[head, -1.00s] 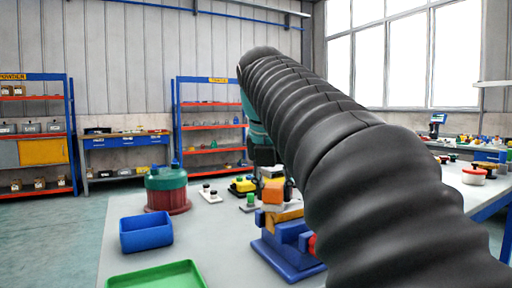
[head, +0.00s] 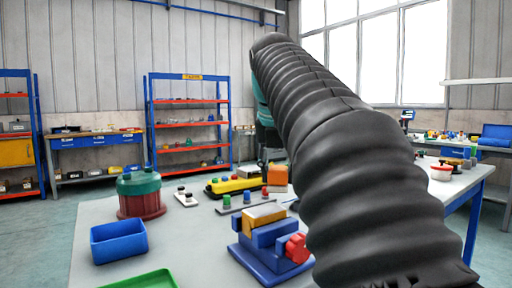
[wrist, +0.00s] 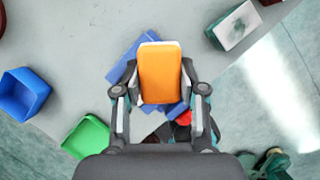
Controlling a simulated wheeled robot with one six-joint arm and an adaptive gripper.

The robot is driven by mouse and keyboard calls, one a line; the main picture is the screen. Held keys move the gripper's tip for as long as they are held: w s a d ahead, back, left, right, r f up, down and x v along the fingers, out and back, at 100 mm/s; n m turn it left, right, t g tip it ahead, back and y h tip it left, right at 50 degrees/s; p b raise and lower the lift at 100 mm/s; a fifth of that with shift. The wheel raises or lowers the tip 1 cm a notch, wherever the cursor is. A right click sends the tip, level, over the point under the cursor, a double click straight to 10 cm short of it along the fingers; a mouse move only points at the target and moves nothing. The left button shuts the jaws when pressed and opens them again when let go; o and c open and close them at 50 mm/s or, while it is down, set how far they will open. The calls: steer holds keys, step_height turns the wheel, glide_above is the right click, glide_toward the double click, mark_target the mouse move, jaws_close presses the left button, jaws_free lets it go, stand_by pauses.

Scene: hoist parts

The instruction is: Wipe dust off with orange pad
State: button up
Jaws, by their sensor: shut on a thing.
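My gripper (wrist: 160,68) is shut on the orange pad (wrist: 160,85), a rounded block with a pale far edge. Its two fingers press on the pad's left and right sides in the wrist view. In the head view the orange pad (head: 277,178) hangs below the arm, behind the vise; my black-sleeved arm hides most of the gripper. A pale plate with a dark greenish smudge (wrist: 235,27) lies at the upper right of the wrist view. I cannot tell if the smudge is dust.
A blue vise (head: 262,250) with a yellow-orange block and red knob stands on the grey table (head: 190,250). A blue bin (head: 118,240), green tray (head: 145,280) and green-and-red drum (head: 140,196) are to the left. Button boxes (head: 235,184) sit behind the vise.

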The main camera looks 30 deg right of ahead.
steer(key=shift+r, duration=2.4)
